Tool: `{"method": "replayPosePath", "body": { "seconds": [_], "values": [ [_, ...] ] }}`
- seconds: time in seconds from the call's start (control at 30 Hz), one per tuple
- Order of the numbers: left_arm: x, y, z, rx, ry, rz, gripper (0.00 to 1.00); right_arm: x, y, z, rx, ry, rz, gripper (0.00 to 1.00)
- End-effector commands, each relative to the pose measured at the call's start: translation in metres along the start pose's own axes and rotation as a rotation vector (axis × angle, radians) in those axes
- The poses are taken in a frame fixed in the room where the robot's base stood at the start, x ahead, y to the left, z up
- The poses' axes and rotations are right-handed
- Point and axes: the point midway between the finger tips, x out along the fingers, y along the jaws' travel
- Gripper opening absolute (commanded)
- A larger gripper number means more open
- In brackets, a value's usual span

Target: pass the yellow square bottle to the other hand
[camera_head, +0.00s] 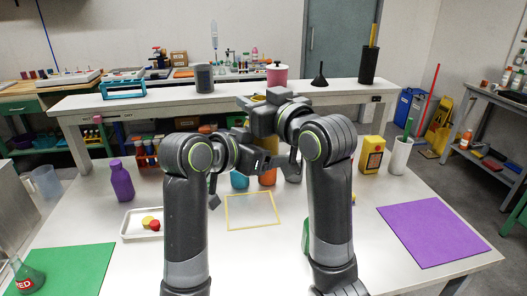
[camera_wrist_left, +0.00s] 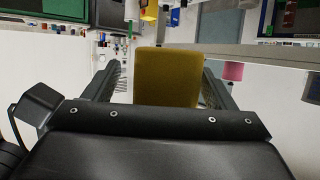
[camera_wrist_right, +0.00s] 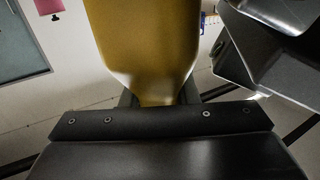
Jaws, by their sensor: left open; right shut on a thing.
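The yellow square bottle is held up over the table and mostly hidden by my arms in the head view. My right gripper (camera_head: 262,104) is shut on it; the right wrist view shows its yellow body (camera_wrist_right: 145,40) narrowing down between the fingers. My left gripper (camera_head: 268,160) is open, lower and close by. In the left wrist view its fingers (camera_wrist_left: 165,90) stand on either side of the bottle's flat face (camera_wrist_left: 167,76), with a clear gap at the left side; contact at the right side I cannot tell. Part of my left gripper (camera_wrist_right: 265,55) also shows in the right wrist view.
A purple bottle (camera_head: 121,181), a white tray (camera_head: 133,234) with small pieces, a yellow labelled container (camera_head: 372,155) and a white cup (camera_head: 400,156) stand on the table. A yellow frame (camera_head: 252,227) lies in the middle, a purple mat (camera_head: 433,234) right, a green mat (camera_head: 75,270) left.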

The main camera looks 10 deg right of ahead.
Motion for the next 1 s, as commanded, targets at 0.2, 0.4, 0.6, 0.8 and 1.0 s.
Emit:
{"method": "replayPosePath", "body": {
  "seconds": [0.2,0.4,0.6,0.8,1.0],
  "values": [
    [-0.0003,-0.0001,-0.0001,0.000,0.000,0.000,0.56,0.0000,-0.0001,-0.0002,0.000,0.000,0.000,0.00],
    [-0.0004,0.0007,-0.0004,0.000,0.001,0.003,0.30,0.0002,-0.0001,-0.0002,0.000,0.001,0.000,0.00],
    [-0.0004,0.0006,-0.0005,0.000,0.001,0.002,0.30,0.0002,-0.0001,-0.0001,0.000,0.000,0.000,0.51],
    [-0.0004,0.0001,-0.0003,0.000,0.001,0.001,0.30,0.0001,-0.0001,-0.0001,0.000,0.000,0.000,0.53],
    [-0.0004,-0.0001,-0.0001,0.000,0.000,0.000,0.30,-0.0054,0.0003,-0.0004,0.000,0.002,0.001,0.53]
  ]
}}
